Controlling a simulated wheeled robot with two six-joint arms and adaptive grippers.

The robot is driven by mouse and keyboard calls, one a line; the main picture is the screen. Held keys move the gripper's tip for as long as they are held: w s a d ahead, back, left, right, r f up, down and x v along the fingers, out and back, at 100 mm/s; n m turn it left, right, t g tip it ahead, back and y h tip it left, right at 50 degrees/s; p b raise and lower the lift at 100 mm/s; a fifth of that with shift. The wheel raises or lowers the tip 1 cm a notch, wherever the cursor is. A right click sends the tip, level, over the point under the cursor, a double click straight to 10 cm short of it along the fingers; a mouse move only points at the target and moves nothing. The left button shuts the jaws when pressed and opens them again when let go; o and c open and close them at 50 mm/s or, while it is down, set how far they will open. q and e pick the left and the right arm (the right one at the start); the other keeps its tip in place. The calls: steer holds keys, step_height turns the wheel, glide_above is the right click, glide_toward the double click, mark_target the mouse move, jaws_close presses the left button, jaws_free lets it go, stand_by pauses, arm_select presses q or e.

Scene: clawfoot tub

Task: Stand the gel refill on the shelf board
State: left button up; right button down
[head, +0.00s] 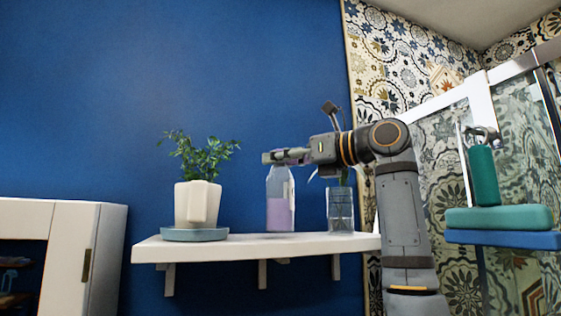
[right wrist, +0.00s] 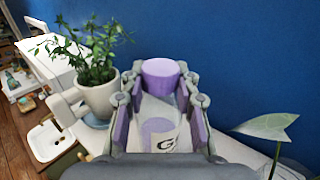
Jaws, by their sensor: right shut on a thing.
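The gel refill (head: 281,204) is a clear bottle with purple gel inside. My right gripper (head: 279,156) is shut on its upper part from the right. In the right wrist view, its purple cap (right wrist: 161,72) and a label with a G show between the fingers of the gripper (right wrist: 159,103). The bottle is upright above the middle of the white shelf board (head: 190,247). Its base is at or very slightly above the board; I cannot tell whether it touches. My left gripper is not in view.
A potted plant (head: 197,204) on a blue saucer (head: 194,234) stands left of the bottle. A glass (head: 340,212) with a leafy stem stands to the right. Board is bare between them beside the bottle. A blue shelf (head: 505,239) with a green bottle (head: 483,176) is farther right.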

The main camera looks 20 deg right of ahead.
mark_target(287, 165)
steer(key=shift+f+b, duration=0.6)
stand_by(0.7)
stand_by(0.3)
steer(key=c, duration=0.9)
jaws_free()
steer(key=shift+b+v, duration=0.7)
steer(key=shift+v, duration=0.7)
steer(key=shift+b+v, duration=1)
steer(key=shift+v, duration=0.3)
steer(key=shift+b+v, duration=0.6)
steer(key=shift+v, duration=0.7)
